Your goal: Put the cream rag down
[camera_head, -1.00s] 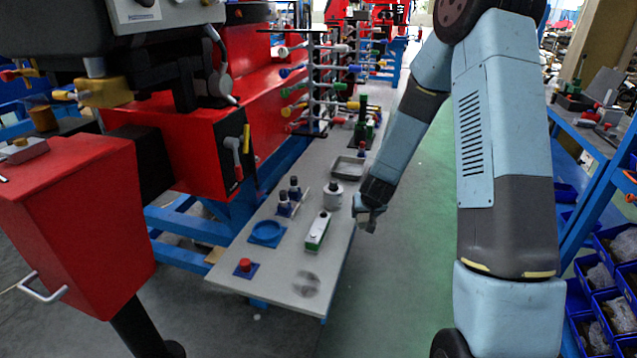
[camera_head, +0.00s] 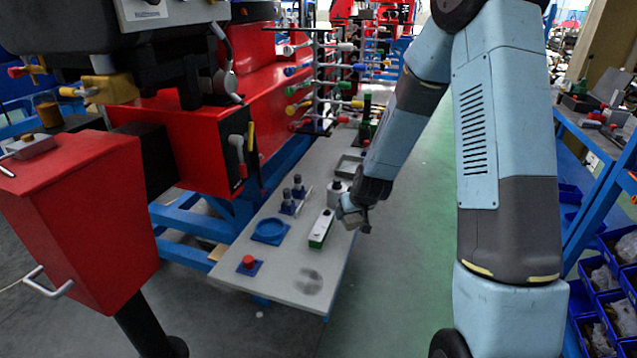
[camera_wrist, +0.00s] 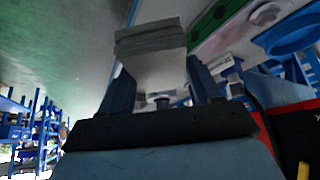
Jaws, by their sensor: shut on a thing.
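The cream rag is a pale, greyish folded stack (camera_wrist: 152,42) between the two fingers of my gripper (camera_wrist: 160,80) in the wrist view. Its layered edge faces the camera and it sticks out past the fingertips. In the head view my gripper (camera_head: 355,218) is at the right edge of the grey table (camera_head: 270,292), beside the green and white box. The rag is small there and hard to make out against the fingers. My gripper is shut on it, and I see no sign of it resting on the table.
On the table are a green and white box (camera_head: 321,229), a blue round dish (camera_head: 270,231), a red button on a blue base (camera_head: 248,262), a grey cylinder (camera_head: 337,194) and a grey tray (camera_head: 349,165). The front right of the tabletop is bare apart from a dark smudge.

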